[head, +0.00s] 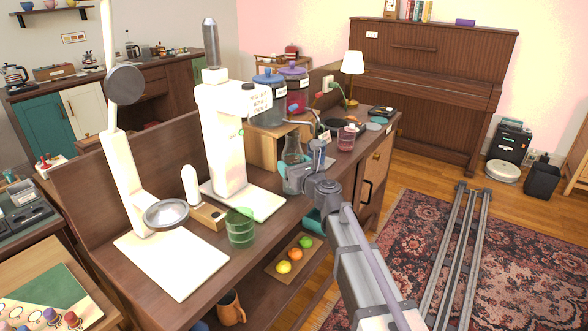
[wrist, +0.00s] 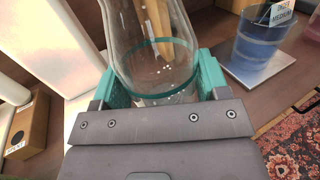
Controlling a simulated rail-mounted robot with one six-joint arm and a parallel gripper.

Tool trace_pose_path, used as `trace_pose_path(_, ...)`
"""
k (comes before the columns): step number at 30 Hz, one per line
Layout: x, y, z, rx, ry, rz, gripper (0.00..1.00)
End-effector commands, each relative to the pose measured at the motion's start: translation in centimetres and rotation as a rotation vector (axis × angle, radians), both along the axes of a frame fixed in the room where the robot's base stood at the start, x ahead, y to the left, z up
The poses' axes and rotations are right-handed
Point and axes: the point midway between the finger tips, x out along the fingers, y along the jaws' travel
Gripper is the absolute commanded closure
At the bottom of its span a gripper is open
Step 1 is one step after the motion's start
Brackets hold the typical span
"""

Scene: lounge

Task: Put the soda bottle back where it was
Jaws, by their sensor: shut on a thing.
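My gripper (head: 291,178) is shut on a clear glass bottle (head: 294,148), which I take to be the soda bottle. It stands out over the dark wooden counter, right of the white soda-maker-like machine (head: 226,135). In the wrist view, the teal jaws of my gripper (wrist: 157,82) close on both sides of the bottle (wrist: 150,55), around a teal band.
A green glass (head: 240,228) stands in front of the machine, and a magnifier lamp (head: 166,213) to the left. Blue-lidded (head: 268,100) and purple-lidded (head: 297,90) jars stand behind the bottle. A pink glass (head: 346,139) is to the right. In the wrist view, a blue cup (wrist: 262,45) stands nearby.

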Motion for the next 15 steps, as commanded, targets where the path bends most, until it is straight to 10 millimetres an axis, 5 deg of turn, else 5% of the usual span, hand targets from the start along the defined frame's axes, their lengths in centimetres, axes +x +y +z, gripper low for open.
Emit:
trace_pose_path(2,0.0,0.0,-0.39,0.0,0.0,0.0,1.0)
trace_pose_path(3,0.0,0.0,-0.32,0.0,0.0,0.0,0.3)
trace_pose_path(10,0.0,0.0,-0.25,0.0,0.0,0.0,0.08)
trace_pose_path(15,0.0,0.0,-0.25,0.0,0.0,0.0,0.06)
